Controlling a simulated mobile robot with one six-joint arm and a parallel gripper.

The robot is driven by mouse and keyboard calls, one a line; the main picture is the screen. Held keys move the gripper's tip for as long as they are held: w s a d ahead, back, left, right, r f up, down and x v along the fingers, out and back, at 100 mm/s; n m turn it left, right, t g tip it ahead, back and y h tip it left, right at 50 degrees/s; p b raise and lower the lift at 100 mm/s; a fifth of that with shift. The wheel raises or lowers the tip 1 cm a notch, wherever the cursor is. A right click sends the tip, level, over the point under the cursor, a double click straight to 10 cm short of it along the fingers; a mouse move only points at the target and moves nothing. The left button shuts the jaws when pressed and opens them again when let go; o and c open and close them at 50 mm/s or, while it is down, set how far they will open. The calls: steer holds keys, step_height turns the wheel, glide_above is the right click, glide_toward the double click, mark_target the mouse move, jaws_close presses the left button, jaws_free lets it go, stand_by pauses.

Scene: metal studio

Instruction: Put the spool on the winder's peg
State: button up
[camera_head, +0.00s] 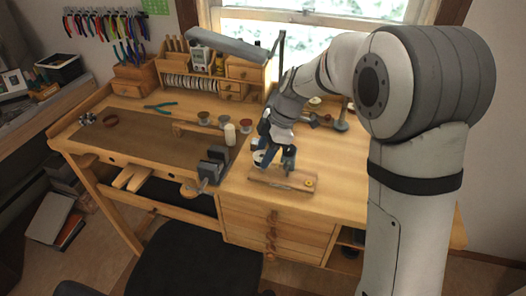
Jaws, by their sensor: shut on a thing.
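My gripper (274,160) is above the bench's front right part, pointing down. It is shut on the spool, which is small and mostly hidden between the dark fingers. The winder (270,183) is a low wooden board lying near the bench's front edge, just below my gripper in the picture. A small yellow round part (309,182) sits at its right end. I cannot make out the peg clearly, and I cannot tell whether the spool touches it.
A dark vise (212,167) stands left of my gripper at the front edge. A wooden organizer (240,88) stands at the back. The bench right of the winder is clear.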

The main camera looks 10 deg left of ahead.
steer(key=shift+f+b, duration=0.4)
steer(key=shift+f, duration=0.05)
steer(key=shift+s+d+f+b, duration=0.1)
steer(key=shift+s+f+b, duration=0.05)
steer(key=shift+f+b, duration=0.3)
steer(key=shift+s+d+f+b, duration=0.1)
steer(key=shift+s+f+b, duration=0.05)
steer(key=shift+f+b, duration=0.2)
steer(key=shift+s+f+b, duration=0.15)
steer(key=shift+f+b, duration=0.45)
steer(key=shift+b, duration=0.05)
steer(key=o, duration=1.1)
steer(key=shift+c, duration=0.2)
steer(key=a+p+v, duration=0.1)
steer(key=p+v, duration=0.2)
steer(key=v, duration=0.8)
steer(key=shift+r+t+p, duration=0.3)
steer(key=shift+r+t, duration=0.1)
steer(key=shift+r, duration=0.05)
